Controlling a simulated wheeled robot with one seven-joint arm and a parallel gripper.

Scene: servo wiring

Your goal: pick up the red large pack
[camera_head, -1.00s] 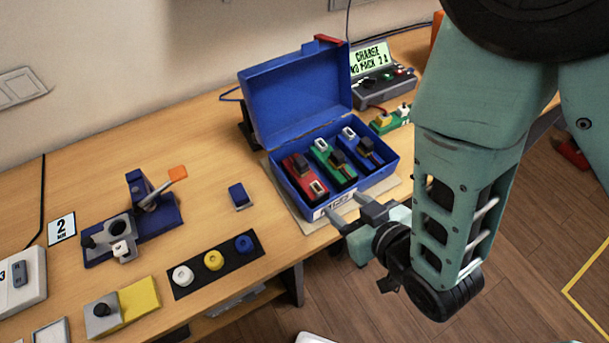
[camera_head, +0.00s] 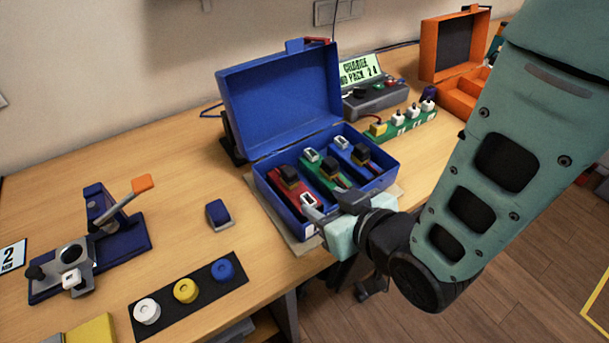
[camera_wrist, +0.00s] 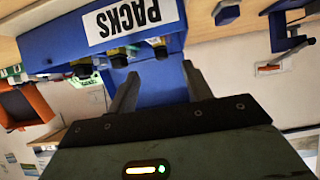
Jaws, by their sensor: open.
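The red large pack (camera_head: 296,203) lies in the left slot of the open blue box (camera_head: 283,105), with a black part on top and a pale connector at its near end. My gripper (camera_head: 321,207) is open at the box's near side, fingers pointing toward the box, close to the near ends of the red and green packs. In the wrist view, my gripper (camera_wrist: 160,80) is open with nothing between its fingers. The box's front wall with the upside-down label PACKS (camera_wrist: 130,20) fills the top.
A green pack (camera_head: 325,172) and a blue pack (camera_head: 355,158) lie beside the red one. A charger (camera_head: 375,98) stands behind right, an orange case (camera_head: 447,55) further back. A small blue block (camera_head: 218,214) and a clamp fixture (camera_head: 118,230) are left.

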